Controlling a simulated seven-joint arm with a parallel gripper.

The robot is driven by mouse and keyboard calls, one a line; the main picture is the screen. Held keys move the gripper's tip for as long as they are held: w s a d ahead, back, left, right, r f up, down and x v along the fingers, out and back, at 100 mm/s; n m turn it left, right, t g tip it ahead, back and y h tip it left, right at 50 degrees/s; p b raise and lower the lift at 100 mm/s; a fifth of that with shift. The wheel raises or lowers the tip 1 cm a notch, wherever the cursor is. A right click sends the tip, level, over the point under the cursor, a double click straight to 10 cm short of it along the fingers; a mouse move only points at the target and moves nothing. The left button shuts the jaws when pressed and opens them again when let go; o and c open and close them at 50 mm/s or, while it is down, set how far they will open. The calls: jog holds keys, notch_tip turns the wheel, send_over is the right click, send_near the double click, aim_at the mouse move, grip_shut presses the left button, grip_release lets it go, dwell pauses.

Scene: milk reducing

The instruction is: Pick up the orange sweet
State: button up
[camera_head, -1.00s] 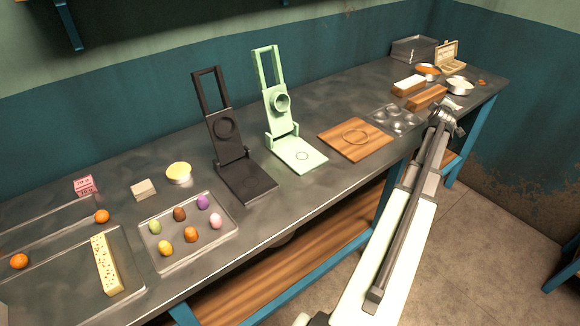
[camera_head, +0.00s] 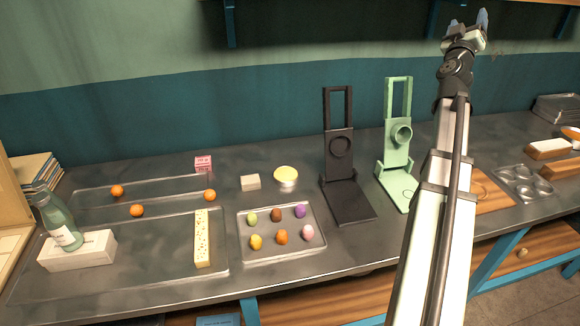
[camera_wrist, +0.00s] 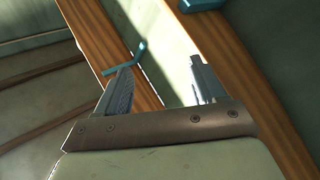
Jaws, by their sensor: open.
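An orange sweet (camera_head: 281,237) lies in the front row of a small clear tray (camera_head: 284,256), between a yellow sweet (camera_head: 256,242) and a pink sweet (camera_head: 307,231). Behind them lie a green sweet (camera_head: 252,219), a brown sweet (camera_head: 276,214) and a purple sweet (camera_head: 300,211). My gripper (camera_head: 468,26) is raised high at the upper right, far from the tray. The wrist view shows its two fingers (camera_wrist: 163,84) apart with nothing between them, and no sweet there.
Black press (camera_head: 345,200) and green press (camera_head: 396,160) stand right of the sweets. Left are larger trays with orange balls (camera_head: 137,210), a speckled bar (camera_head: 202,238), a white box (camera_head: 78,250) and a bottle (camera_head: 62,225). A shelf (camera_head: 330,7) hangs above.

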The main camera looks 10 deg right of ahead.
jog(key=w+a+f+n+t+y, duration=0.15)
jog(key=w+a+n+y, duration=0.4)
jog(key=a, duration=0.65)
jog(key=w+a+n+t+y, duration=0.2)
jog(key=w+a+n+y, duration=0.2)
jog(key=w+a+y, duration=0.55)
jog(key=a+f+n+g+y, duration=0.1)
jog(key=a+f+n+y, duration=0.1)
jog(key=a, duration=0.5)
jog(key=a+f+n+g+y, duration=0.1)
jog(key=a+f+n, duration=0.15)
jog(key=a, duration=0.45)
jog(key=m+g, duration=0.4)
jog(key=g, duration=1.4)
send_over(209, 191)
jog(key=shift+h, duration=0.4)
notch_tip(209, 191, down, 35)
jog(key=shift+d+r, duration=0.1)
jog(key=shift+s+f, duration=0.1)
jog(key=shift+f, duration=2.65)
